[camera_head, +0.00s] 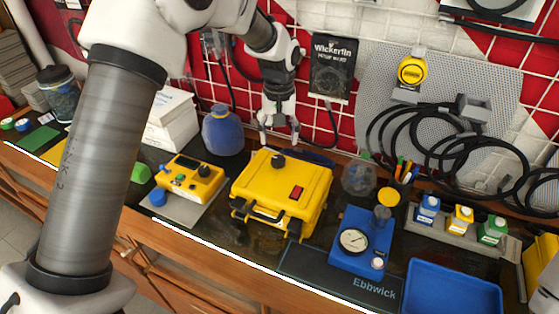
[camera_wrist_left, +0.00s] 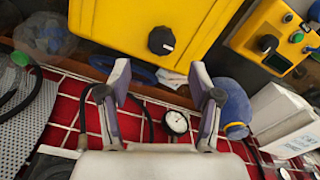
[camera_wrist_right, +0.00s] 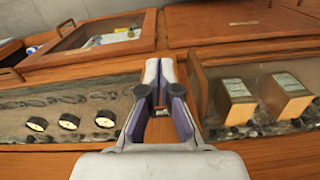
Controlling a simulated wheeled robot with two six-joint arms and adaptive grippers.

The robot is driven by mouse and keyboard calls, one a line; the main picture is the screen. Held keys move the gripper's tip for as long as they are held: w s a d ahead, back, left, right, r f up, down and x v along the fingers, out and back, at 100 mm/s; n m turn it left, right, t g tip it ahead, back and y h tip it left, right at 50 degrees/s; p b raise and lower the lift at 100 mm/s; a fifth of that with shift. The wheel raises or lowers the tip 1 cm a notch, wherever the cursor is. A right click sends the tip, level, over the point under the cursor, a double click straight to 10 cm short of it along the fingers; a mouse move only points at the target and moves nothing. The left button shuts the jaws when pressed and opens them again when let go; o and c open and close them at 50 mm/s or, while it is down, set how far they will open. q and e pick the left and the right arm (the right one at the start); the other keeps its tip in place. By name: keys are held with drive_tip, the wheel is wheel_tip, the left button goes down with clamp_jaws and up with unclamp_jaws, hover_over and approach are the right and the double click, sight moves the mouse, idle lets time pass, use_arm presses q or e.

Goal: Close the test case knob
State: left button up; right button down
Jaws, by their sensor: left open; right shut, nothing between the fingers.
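The yellow test case (camera_head: 258,190) lies closed on the bench, with dark latches on its front and a red switch on its lid. Its black knob (camera_head: 278,160) stands on the rear part of the lid. The left wrist view shows the same knob (camera_wrist_left: 162,41) with a white pointer mark on it. My left gripper (camera_head: 279,137) is open and empty just behind the case, pointing down; the knob is beyond its fingertips (camera_wrist_left: 160,80), not between them. My right gripper (camera_wrist_right: 160,75) is shut and empty, seen in the right wrist view over wooden furniture.
A yellow meter box (camera_head: 190,181) and a round blue vessel (camera_head: 222,131) stand left of the case. A blue gauge unit (camera_head: 352,262), blue tray (camera_head: 455,285) and small bottles (camera_head: 460,219) are to the right. A red wall with a white grid rises behind.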

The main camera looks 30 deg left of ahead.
sight(278, 158)
use_arm(q)
drive_tip(key=f+p, duration=0.1)
drive_tip(key=f, duration=0.5)
drive_tip(key=shift+s+f, duration=0.15)
drive_tip(key=shift+s, duration=0.05)
drive_tip(key=shift+f, duration=0.2)
drive_tip(key=shift+r, duration=0.1)
drive_tip(key=shift+c, duration=0.3)
drive_tip(key=shift+s, duration=0.1)
drive_tip(key=c, duration=1.1)
